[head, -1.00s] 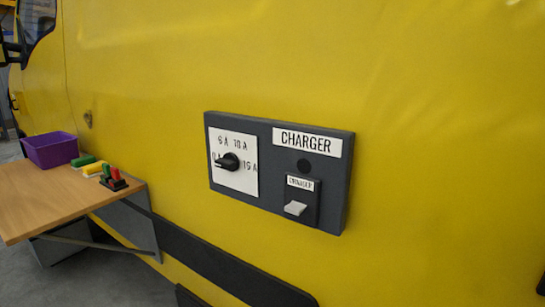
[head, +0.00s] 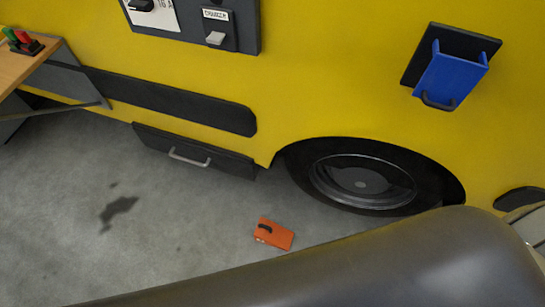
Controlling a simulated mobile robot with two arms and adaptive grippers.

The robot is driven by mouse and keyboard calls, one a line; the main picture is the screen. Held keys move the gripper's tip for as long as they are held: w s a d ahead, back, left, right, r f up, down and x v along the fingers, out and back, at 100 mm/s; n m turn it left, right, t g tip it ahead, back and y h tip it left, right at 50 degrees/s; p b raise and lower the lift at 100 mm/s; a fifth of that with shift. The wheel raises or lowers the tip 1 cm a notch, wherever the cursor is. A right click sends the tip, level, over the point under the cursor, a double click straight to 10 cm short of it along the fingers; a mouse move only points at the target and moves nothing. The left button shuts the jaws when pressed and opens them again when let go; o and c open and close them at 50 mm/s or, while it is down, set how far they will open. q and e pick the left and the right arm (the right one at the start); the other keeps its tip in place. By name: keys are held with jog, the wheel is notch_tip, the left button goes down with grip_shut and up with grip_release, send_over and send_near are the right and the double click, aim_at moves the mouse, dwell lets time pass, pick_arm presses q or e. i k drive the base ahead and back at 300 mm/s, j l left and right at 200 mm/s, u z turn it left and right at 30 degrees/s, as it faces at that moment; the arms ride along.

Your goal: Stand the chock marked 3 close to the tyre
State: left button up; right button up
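An orange chock (head: 274,234) with a dark handle lies on the grey floor in the head view. It is left of and in front of the tyre (head: 426,188), with bare floor between them. A small pale mark shows on its near left end, too small to read, so I cannot tell if it is a 3. The tyre sits under a black wheel arch of the yellow vehicle, around a grey rim. Neither of my grippers is in view. A large grey part of my own arm crosses the bottom right and hides the floor there.
A black drawer (head: 193,151) with a grey handle is low on the vehicle. A blue holder (head: 447,78) on a black plate is above the wheel. A wooden table (head: 22,66) stands at the left. A dark patch (head: 118,208) marks the floor. The floor left of the chock is clear.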

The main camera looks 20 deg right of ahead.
aim_at(268, 232)
jog(key=k+l, duration=0.1)
jog(key=k, duration=0.25)
jog(key=k+l+z, duration=0.1)
jog(key=k, duration=0.3)
jog(key=k+l, duration=0.2)
jog(key=k, duration=0.15)
